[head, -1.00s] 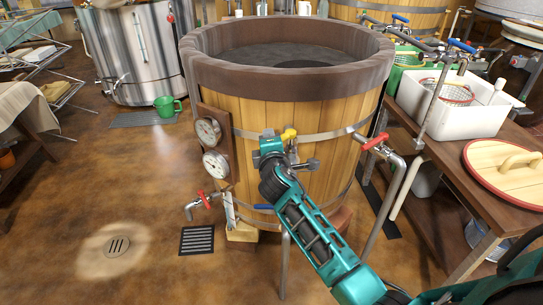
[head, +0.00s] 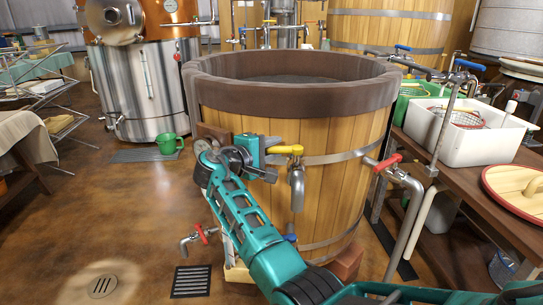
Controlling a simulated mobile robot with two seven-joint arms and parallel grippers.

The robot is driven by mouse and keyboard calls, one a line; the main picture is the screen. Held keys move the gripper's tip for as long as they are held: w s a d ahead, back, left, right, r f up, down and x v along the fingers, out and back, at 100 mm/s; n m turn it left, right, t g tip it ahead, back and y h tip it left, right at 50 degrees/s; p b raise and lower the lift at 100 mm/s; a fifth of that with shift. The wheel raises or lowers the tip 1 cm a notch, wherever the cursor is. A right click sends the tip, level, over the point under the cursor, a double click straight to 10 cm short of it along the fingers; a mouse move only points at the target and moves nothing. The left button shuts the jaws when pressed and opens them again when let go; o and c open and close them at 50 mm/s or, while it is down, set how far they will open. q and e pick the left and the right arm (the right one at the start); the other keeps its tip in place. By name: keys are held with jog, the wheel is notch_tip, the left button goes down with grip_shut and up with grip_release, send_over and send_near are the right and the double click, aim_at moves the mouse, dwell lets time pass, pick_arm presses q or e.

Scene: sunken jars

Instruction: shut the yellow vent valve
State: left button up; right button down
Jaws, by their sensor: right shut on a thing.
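The yellow vent valve (head: 287,150) is on the front of the wooden vat (head: 345,145), above a grey downward spout (head: 297,188). Its yellow handle lies about level, with its free end to the left. My right gripper (head: 270,152) reaches in from the left of the valve and is shut on the yellow handle's left end. The gripper's teal body and my arm hide part of the vat front and most of the gauge board. My left gripper is not in view.
Red-handled taps stick out at the vat's right side (head: 388,162) and low at the left (head: 205,234). A blue handle (head: 290,238) is under the spout. A wooden table with a white basin (head: 445,140) stands at the right.

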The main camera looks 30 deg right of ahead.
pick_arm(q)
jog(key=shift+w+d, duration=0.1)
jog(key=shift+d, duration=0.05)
pick_arm(e)
jog(key=shift+w+d+r, duration=0.1)
jog(key=shift+d, duration=0.05)
jog(key=c, duration=1.3)
grip_release()
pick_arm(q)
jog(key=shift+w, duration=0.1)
pick_arm(e)
jog(key=shift+o, duration=0.2)
jog(key=shift+a, duration=0.3)
pick_arm(q)
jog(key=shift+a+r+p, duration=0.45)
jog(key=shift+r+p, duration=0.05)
jog(key=shift+p, duration=0.7)
pick_arm(e)
jog(key=v, duration=1.2)
jog(key=shift+a, duration=0.2)
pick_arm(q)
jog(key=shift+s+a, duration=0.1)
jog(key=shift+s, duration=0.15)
